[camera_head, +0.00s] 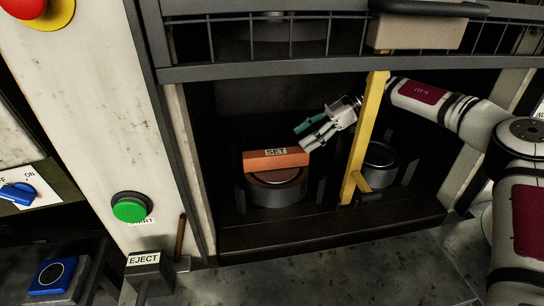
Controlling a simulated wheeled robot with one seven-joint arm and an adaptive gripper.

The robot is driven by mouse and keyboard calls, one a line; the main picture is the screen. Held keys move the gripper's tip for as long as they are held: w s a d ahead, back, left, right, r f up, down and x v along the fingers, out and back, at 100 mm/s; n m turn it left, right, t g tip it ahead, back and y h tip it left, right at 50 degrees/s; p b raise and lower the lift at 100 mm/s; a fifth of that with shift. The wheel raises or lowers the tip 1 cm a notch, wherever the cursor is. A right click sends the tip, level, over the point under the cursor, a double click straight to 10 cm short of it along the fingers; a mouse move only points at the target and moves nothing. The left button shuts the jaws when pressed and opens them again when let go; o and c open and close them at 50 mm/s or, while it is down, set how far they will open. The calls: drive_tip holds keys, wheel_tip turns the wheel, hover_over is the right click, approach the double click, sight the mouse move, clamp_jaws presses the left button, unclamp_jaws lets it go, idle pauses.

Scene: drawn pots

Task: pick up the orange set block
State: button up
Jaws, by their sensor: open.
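The orange set block (277,161) is a long bar with a "SET" label on its top. It lies across the top of a round dark metal pot (278,190) inside the dark recess of the machine. My gripper (307,139) is open, with its teal-tipped fingers just above and near the right end of the block. Whether a finger touches the block I cannot tell. My arm reaches in from the right, passing behind the yellow post.
An upright yellow post (365,135) stands close to the right of my gripper. A second round pot (380,165) is right of it. A dark grate (300,45) hangs above. A green button (130,207) and an EJECT pedestal (147,262) are at left.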

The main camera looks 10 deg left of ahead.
sight(278, 151)
drive_tip(key=x, duration=0.4)
drive_tip(key=shift+s+a+f, duration=0.1)
drive_tip(key=shift+a+f, duration=0.1)
drive_tip(key=shift+a, duration=0.05)
drive_tip(key=a, duration=0.1)
drive_tip(key=s+a+f+p, duration=0.1)
drive_tip(key=s+a+f, duration=0.1)
drive_tip(key=a, duration=0.1)
drive_tip(key=shift+p, duration=0.3)
drive_tip(key=shift+a+f, duration=0.2)
drive_tip(key=shift+f, duration=0.05)
clamp_jaws()
drive_tip(key=shift+w+r, duration=0.1)
drive_tip(key=shift+r, duration=0.05)
